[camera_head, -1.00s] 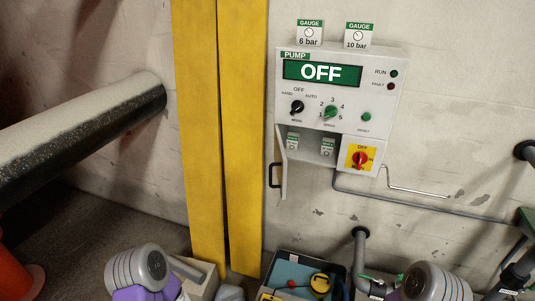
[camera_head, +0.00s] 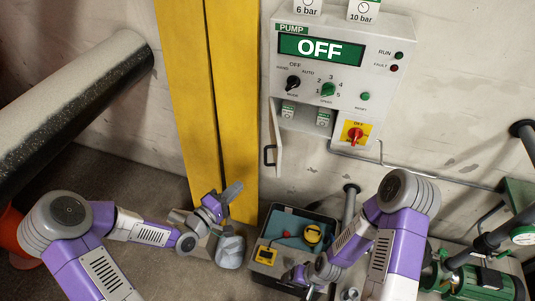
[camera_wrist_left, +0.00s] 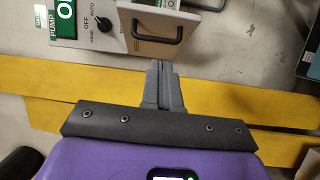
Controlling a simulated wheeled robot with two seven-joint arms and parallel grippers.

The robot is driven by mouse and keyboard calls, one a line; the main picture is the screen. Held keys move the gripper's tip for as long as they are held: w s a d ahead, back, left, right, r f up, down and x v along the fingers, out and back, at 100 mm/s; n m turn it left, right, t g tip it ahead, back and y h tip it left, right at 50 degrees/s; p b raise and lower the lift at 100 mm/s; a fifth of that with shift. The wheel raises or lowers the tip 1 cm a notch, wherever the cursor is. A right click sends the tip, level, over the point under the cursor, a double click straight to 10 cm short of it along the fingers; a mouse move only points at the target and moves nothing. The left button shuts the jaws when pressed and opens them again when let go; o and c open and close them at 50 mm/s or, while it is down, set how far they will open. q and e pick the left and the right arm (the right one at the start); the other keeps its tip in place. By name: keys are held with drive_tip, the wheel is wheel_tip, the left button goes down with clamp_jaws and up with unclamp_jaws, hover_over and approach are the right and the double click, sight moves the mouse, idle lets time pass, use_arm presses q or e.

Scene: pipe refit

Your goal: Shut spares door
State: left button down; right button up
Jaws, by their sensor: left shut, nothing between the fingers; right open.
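The spares door (camera_head: 276,138) is a light panel hinged at the left of the open compartment (camera_head: 305,125) under the pump panel. It stands swung out, with a black bar handle (camera_head: 268,155) on it. The wrist view also shows the door (camera_wrist_left: 150,24) and its handle (camera_wrist_left: 152,38), beyond the fingertips. My left gripper (camera_head: 234,189) is shut and empty, below and left of the door and apart from it; its closed fingers (camera_wrist_left: 160,68) point toward the door. My right gripper (camera_head: 300,272) is open, low by the toolbox; its fingers are small in view.
The pump panel (camera_head: 335,70) reads OFF, with a red-and-yellow switch (camera_head: 355,134) right of the compartment. Two green-labelled items stand inside the compartment. Yellow posts (camera_head: 235,110) rise behind my left gripper. An open toolbox (camera_head: 290,226) and a green pump (camera_head: 480,283) are below.

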use_arm(q)
drive_tip(key=r, duration=0.2)
hover_over(269, 165)
drive_tip(key=s, duration=0.5)
drive_tip(key=shift+w+a+f+p, duration=0.1)
drive_tip(key=shift+w+f+p, duration=0.05)
drive_tip(key=shift+f+p, duration=0.15)
